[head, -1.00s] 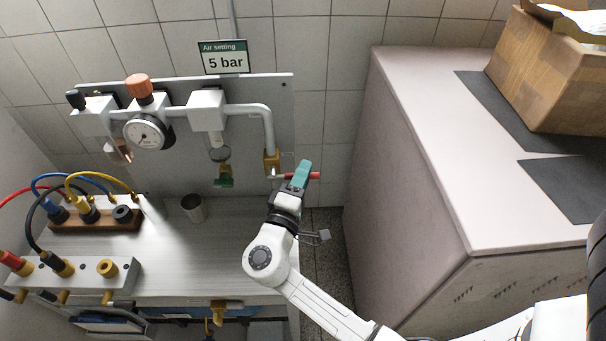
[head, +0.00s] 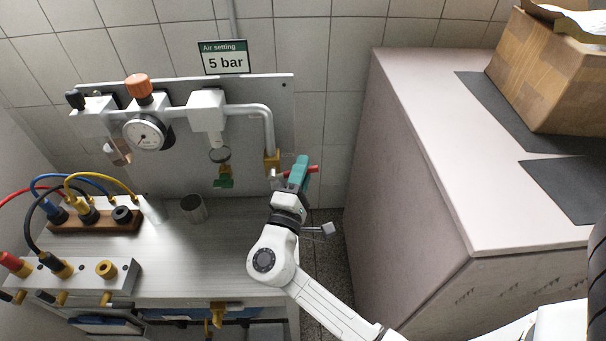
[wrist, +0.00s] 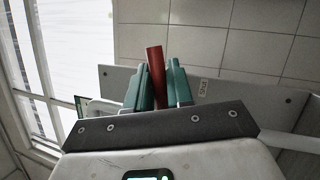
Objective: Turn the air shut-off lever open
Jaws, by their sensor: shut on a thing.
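The red shut-off lever (head: 312,169) sticks out to the right of the brass valve (head: 272,160) at the lower end of the grey pipe. My gripper (head: 300,165) is at the lever, its green fingers shut on it. In the wrist view the red lever (wrist: 156,77) stands between the two green fingers (wrist: 158,88), tilted a little. The fingers hide part of the lever in the head view, and the valve body is not clearly visible in the wrist view.
A pressure gauge (head: 147,133) and an orange knob (head: 138,86) sit on the panel left of the pipe. A sign (head: 225,58) reads 5 bar. A metal cup (head: 193,208) stands on the bench below. A large pale cabinet (head: 420,140) bounds the right side.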

